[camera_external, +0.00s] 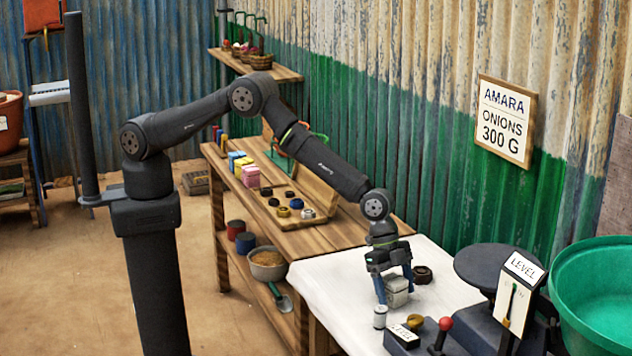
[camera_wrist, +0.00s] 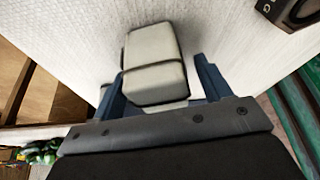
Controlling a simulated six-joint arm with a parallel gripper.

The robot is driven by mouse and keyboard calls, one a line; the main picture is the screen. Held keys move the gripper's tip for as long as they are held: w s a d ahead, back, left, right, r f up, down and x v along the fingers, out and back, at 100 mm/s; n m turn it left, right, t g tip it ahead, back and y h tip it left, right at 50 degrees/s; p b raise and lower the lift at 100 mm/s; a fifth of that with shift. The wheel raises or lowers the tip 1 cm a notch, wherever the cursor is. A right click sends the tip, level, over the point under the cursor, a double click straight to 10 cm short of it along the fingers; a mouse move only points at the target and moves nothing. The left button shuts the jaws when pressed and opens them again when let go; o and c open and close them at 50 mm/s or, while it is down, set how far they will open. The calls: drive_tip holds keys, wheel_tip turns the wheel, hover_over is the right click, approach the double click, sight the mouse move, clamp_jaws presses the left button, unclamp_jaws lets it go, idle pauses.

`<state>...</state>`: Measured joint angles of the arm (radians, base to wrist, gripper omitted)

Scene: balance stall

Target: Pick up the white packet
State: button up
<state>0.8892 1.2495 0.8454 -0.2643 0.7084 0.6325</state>
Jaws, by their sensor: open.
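The white packet (camera_external: 397,288) stands on the white cloth of the table, below my gripper. In the wrist view the packet (camera_wrist: 153,68) is a pale block with a band across its middle. My gripper (camera_external: 395,284) points down with its blue fingers on either side of the packet. In the wrist view the gripper (camera_wrist: 158,88) is open, with a finger to the left and a finger to the right of the packet. A gap shows at the right finger; contact at the left finger cannot be told.
A dark round weight (camera_external: 422,274) lies right of the packet. A small pale cylinder (camera_external: 380,317) stands in front. A balance with a dark pan (camera_external: 497,265) and a green basin (camera_external: 597,295) are at the right. A wooden tray (camera_external: 320,216) holds several weights behind.

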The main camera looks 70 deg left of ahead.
drive_tip(key=shift+f, duration=0.1)
drive_tip(key=c, duration=1.2)
